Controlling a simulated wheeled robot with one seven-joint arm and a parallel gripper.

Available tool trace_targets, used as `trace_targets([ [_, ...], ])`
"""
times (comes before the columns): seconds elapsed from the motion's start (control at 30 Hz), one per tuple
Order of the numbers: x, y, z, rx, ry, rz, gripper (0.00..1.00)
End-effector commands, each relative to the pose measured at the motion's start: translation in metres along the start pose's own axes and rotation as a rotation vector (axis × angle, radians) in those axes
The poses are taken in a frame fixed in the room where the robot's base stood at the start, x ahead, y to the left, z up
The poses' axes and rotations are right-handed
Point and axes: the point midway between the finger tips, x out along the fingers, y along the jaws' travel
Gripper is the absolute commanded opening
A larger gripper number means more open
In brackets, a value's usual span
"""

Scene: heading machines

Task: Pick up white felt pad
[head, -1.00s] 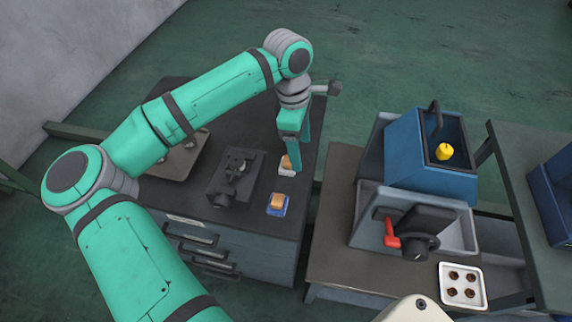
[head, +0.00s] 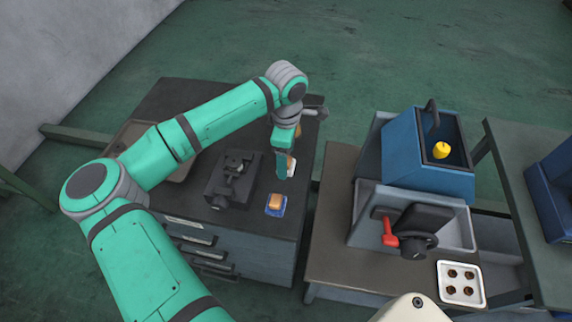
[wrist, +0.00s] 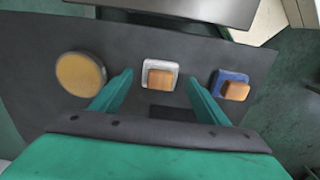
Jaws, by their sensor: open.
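The white felt pad (wrist: 147,68) lies on the dark cabinet top with a tan block on it. In the head view the white pad (head: 292,166) is partly hidden behind my gripper (head: 283,160). In the wrist view my gripper (wrist: 158,80) is open and empty. Its two fingers point toward the pad, one to each side of it in the picture. The gap between fingertips and pad is hard to judge. A similar blue pad (wrist: 219,78) with a tan block lies to the right, outside the right finger; it also shows in the head view (head: 276,210).
A round tan disc with a dark rim (wrist: 80,73) lies left of the fingers. A dark vise (head: 232,180) and a tray (head: 128,135) stand on the same cabinet. A blue machine (head: 430,160) and a white tray of round parts (head: 461,283) occupy the right bench.

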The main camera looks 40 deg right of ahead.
Motion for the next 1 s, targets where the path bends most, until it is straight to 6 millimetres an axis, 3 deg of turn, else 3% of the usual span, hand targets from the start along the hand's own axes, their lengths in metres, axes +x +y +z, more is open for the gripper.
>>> trace_targets([
  [0.2,0.020,0.000,0.000,0.000,0.000,0.001,0.69],
  [0.43,0.021,0.000,0.000,0.000,0.001,0.001,0.69],
  [0.63,0.021,0.000,0.000,0.000,0.000,0.001,0.25],
  [1.0,0.018,0.000,0.000,0.000,0.001,0.001,0.25],
])
